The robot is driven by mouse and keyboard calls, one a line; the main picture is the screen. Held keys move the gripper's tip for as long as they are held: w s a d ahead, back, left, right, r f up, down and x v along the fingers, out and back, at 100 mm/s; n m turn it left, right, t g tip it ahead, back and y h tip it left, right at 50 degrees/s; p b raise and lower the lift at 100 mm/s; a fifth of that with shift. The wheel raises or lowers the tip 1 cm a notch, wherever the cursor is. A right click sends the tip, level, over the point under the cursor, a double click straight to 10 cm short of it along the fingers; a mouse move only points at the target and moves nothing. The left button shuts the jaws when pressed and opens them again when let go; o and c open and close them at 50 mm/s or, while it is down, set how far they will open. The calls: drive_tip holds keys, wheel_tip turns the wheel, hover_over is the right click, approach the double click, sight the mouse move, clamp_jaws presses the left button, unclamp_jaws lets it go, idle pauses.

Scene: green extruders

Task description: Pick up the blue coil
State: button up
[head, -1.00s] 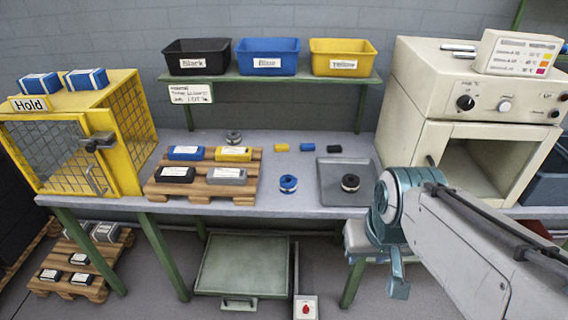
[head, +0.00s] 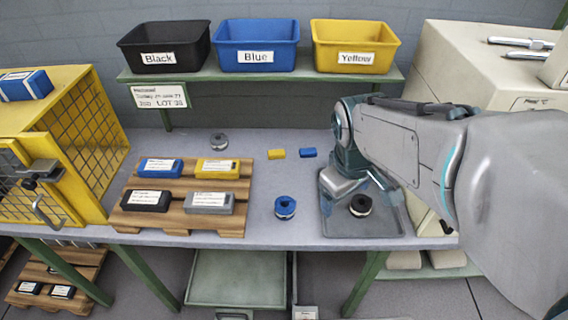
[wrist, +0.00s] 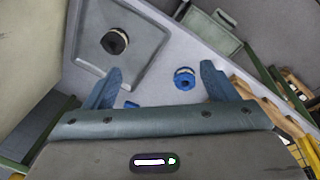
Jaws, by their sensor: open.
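The blue coil (head: 285,207) lies flat on the grey table, left of the grey tray. In the wrist view the blue coil (wrist: 184,82) shows ahead of the fingers, nearer the right fingertip. My gripper (head: 350,192) is above the tray, to the right of the blue coil and apart from it. In the wrist view my gripper (wrist: 161,72) has its two blue fingers wide apart with nothing held between them.
A black coil (head: 361,205) lies in the grey tray (head: 390,228). Left of the blue coil is a wooden pallet (head: 175,218) with several boxes. Labelled bins (head: 257,47) stand on the shelf.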

drive_tip(key=w+a+f+n+g, duration=0.1)
drive_tip(key=w+a+f+n, duration=0.2)
drive_tip(key=w+a+n, duration=0.35)
drive_tip(key=n+g, duration=0.1)
drive_tip(key=n, duration=1.2)
hover_over(285, 204)
drive_tip(key=s, duration=0.2)
drive_tip(key=shift+m+y, duration=0.25)
drive_tip(key=shift+y, duration=0.15)
drive_tip(key=f, duration=1.3)
drive_tip(key=shift+w+d+f, duration=0.15)
drive_tip(key=shift+d+f, duration=0.05)
drive_tip(key=shift+w+a+f, duration=0.15)
drive_tip(key=shift+f, duration=1.15)
drive_tip(key=shift+w+a+f, duration=0.1)
drive_tip(key=shift+w+f, duration=0.05)
drive_tip(key=shift+f, duration=1.15)
drive_tip(key=c, duration=1.1)
